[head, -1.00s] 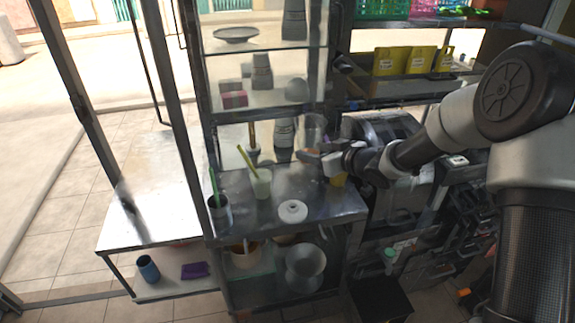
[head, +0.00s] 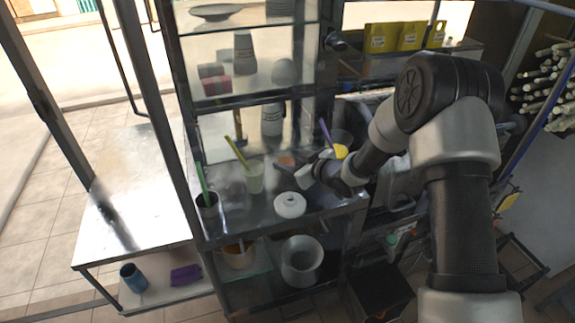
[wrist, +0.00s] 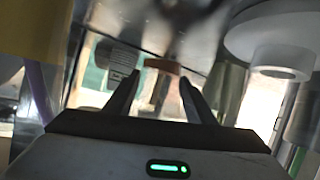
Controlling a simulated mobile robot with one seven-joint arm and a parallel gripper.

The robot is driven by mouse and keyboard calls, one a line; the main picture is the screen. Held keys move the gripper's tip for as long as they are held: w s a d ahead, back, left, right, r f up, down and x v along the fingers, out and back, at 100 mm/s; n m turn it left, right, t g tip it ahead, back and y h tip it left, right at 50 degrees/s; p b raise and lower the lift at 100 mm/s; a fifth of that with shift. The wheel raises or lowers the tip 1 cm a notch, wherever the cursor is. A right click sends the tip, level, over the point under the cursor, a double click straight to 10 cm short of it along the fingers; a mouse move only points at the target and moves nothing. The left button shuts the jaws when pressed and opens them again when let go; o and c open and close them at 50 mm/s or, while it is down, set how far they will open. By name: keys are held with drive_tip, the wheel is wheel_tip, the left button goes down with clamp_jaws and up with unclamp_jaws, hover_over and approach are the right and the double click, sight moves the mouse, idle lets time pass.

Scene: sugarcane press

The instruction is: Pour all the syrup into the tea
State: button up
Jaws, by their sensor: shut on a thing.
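My gripper (head: 308,172) is above the right part of the metal counter (head: 238,222) and points left. Its fingers also show in the wrist view (wrist: 160,95), shut on the narrow stem of a small thing with an orange-brown top (wrist: 163,67). That top also shows in the head view (head: 286,161), just left of the fingertips; it may be the syrup holder, but I cannot tell its contents. A pale green cup (head: 254,178) with a yellow-green straw stands left of it. A yellow cup (head: 341,152) with a purple straw is behind my gripper. I cannot tell which cup holds tea.
A white round pot (head: 290,206) stands close on the near side of my gripper. A dark cup (head: 208,208) with a green straw stands at the counter's left. Glass shelves rise behind. A bare metal table (head: 125,225) is at the left.

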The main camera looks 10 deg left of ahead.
sight(293, 142)
drive_tip(key=shift+w+r+n+t+h+b, duration=0.1)
drive_tip(key=shift+r+n+t+h+b, duration=0.3)
drive_tip(key=shift+r+n+b, duration=0.3)
drive_tip(key=shift+w+d+r+n+t+p, duration=0.15)
drive_tip(key=shift+r+n+p, duration=0.15)
drive_tip(key=shift+r, duration=0.25)
drive_tip(key=shift+w+d+r+n+t+p, duration=0.15)
drive_tip(key=shift+r+n+p, duration=0.1)
drive_tip(key=shift+r, duration=0.3)
drive_tip(key=shift+r+n+h, duration=0.25)
drive_tip(key=shift+r+h, duration=0.15)
drive_tip(key=shift+r, duration=0.3)
drive_tip(key=shift+s+a+r+n+t+b, duration=0.1)
drive_tip(key=shift+r+n+t+b, duration=0.1)
drive_tip(key=shift+n+t+b, duration=0.15)
drive_tip(key=shift+s+a+r+n+t+h, duration=0.15)
drive_tip(key=shift+r+n+t+h, duration=0.2)
drive_tip(key=shift+r+n, duration=0.35)
drive_tip(key=shift+r+n+t, duration=0.3)
drive_tip(key=shift+r+n, duration=0.15)
drive_tip(key=shift+r, duration=0.45)
drive_tip(key=shift+h, duration=0.25)
drive_tip(key=shift+b, duration=0.4)
